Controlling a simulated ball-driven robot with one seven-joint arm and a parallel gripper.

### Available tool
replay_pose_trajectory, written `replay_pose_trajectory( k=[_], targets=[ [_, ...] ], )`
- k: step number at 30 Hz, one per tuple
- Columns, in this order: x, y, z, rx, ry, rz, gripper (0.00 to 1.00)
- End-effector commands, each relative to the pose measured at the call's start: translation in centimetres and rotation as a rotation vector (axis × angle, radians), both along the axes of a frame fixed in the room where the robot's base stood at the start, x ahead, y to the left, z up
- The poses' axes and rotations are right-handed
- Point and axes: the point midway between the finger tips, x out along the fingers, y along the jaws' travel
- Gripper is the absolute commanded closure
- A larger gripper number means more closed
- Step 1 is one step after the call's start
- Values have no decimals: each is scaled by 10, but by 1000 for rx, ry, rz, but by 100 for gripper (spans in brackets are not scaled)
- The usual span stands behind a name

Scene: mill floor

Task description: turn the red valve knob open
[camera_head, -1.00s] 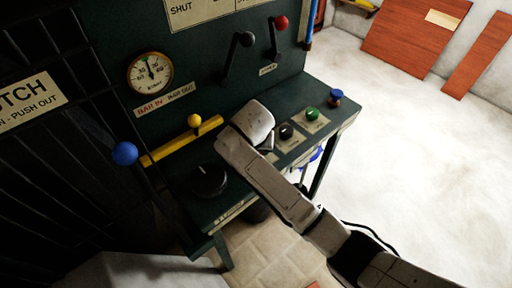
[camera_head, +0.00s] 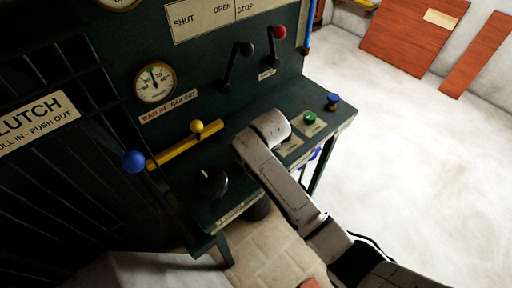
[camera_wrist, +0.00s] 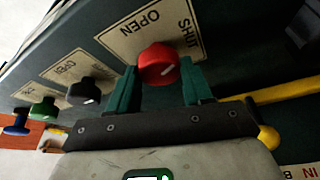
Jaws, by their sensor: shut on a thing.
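In the wrist view the round red valve knob (camera_wrist: 158,64) sits on a cream plate (camera_wrist: 122,40) marked OPEN and SHUT. A short pale mark shows on the knob's face, toward its lower right in that view. My gripper (camera_wrist: 159,70) has its two green fingers on either side of the knob and is shut on it. In the head view my wrist (camera_head: 268,128) is over the sloping bench panel and hides the red knob and my fingers.
A row of other knobs lies beside it: black (camera_wrist: 92,91), green (camera_wrist: 44,109) and blue (camera_wrist: 16,125). A yellow bar (camera_head: 183,146), a big black knob (camera_head: 211,183) and two levers (camera_head: 276,45) are nearby. Open floor lies right.

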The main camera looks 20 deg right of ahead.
Motion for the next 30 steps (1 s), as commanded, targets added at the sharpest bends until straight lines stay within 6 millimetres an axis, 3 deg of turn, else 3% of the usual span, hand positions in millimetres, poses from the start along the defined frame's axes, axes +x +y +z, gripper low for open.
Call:
replay_pose_trajectory(
  k=[30],
  targets=[
    [3,-5,-1,1,0,917,81]
  ],
)
